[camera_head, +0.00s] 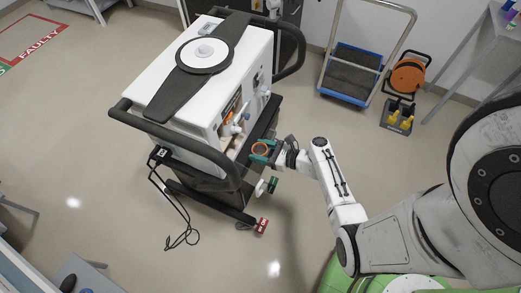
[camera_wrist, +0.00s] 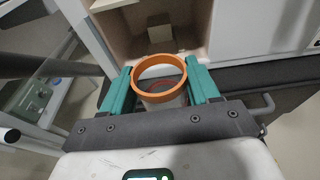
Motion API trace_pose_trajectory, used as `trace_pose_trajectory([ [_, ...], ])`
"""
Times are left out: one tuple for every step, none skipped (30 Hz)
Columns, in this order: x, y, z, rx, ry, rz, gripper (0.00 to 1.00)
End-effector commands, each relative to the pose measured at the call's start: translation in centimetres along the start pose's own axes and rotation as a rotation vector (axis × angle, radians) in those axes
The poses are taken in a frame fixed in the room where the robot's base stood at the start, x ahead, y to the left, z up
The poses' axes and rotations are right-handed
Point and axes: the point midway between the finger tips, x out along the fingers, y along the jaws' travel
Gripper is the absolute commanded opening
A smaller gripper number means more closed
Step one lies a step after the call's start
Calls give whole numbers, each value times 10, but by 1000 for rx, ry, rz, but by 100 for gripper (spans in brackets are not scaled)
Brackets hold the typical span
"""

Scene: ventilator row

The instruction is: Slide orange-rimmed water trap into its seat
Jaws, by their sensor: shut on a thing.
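The orange-rimmed water trap (camera_wrist: 159,97) is a clear cup with an orange ring on top, held upright between the two teal fingers of my gripper (camera_wrist: 161,86) in the wrist view. In the head view the orange ring (camera_head: 260,150) shows between the fingers of my gripper (camera_head: 262,152), beside the near side of the ventilator (camera_head: 206,75). In the wrist view an open recess (camera_wrist: 165,35) with beige walls and a small block at its back lies just beyond the trap. The trap appears to be in front of this recess. Its lower part is mostly hidden.
A black rail (camera_head: 180,148) runs around the ventilator cart. A loose black cable (camera_head: 178,205) hangs to the floor at left. A trolley with a blue-edged deck (camera_head: 351,72) and an orange cable reel (camera_head: 407,76) stand at the back right. Floor between is clear.

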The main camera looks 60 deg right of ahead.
Motion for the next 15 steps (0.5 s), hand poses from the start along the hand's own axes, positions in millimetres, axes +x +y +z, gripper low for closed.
trace_pose_trajectory([
  [4,0,1,-1,-1,1,30],
  [6,0,1,-1,-1,1,30],
  [9,0,2,-1,-1,2,30],
  [11,0,2,0,-1,2,30],
  [13,0,3,0,-1,2,30],
  [16,0,4,0,-1,1,30],
  [18,0,4,0,-1,1,30],
  [21,0,4,0,-1,2,30],
  [24,0,5,0,-1,2,30],
  [26,0,6,0,-1,3,30],
  [28,0,6,-1,-1,2,30],
  [30,0,7,-1,-1,1,30],
  [32,0,7,-1,-1,1,30],
  [34,0,8,-1,-1,1,30],
  [37,0,8,-1,-1,2,30],
])
